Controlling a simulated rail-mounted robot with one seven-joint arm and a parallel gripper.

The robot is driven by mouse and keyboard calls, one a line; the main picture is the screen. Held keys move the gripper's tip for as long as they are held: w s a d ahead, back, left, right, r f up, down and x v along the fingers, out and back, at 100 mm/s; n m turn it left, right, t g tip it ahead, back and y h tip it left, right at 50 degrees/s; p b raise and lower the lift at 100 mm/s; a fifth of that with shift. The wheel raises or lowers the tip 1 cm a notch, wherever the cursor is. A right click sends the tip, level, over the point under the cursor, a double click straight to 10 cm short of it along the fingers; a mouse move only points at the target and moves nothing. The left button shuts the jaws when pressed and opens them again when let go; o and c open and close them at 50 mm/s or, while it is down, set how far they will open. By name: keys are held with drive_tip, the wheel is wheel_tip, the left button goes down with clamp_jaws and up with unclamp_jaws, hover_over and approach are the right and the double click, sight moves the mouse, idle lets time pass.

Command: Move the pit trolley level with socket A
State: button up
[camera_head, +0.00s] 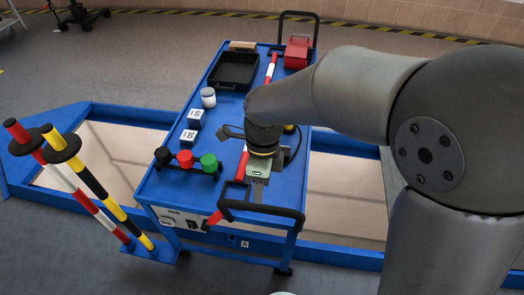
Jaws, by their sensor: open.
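The blue pit trolley (226,133) stands across the pit, with a black push handle (285,212) at its near end and another (299,17) at its far end. A small plate marked "A" (245,243) shows on blue metal below the trolley's near end, with a dark round fitting (232,240) just left of it, perhaps the socket. My gripper (257,192) is open, pointing down over the near end of the trolley top, close to the near handle. Its fingertips are partly hidden, and I cannot tell whether they touch the handle.
On the trolley are a black tray (234,72), a red box (297,51), a white jar (208,97), labelled blocks (187,136) and coloured knobs (209,162). Striped poles (97,185) stand at left. The blue pit frame (345,258) runs along the near side.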

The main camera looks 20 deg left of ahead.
wheel_tip(320, 180, up, 11)
drive_tip(key=w, duration=0.2)
drive_tip(key=shift+a, duration=0.2)
drive_tip(key=shift+f, duration=0.1)
drive_tip(key=d+n+t+p, duration=0.1)
drive_tip(key=d+n, duration=0.6)
drive_tip(key=d, duration=0.9)
drive_tip(key=s+d+f+n, duration=0.2)
drive_tip(key=s+d+n, duration=0.2)
drive_tip(key=d, duration=0.2)
drive_tip(key=s+d+f+n+t+p, duration=0.1)
drive_tip(key=s+d+f+n, duration=0.1)
drive_tip(key=d+n, duration=0.3)
drive_tip(key=shift+s+d+f+n+t+y, duration=0.3)
drive_tip(key=shift+s+d, duration=0.3)
drive_tip(key=shift+s, duration=0.3)
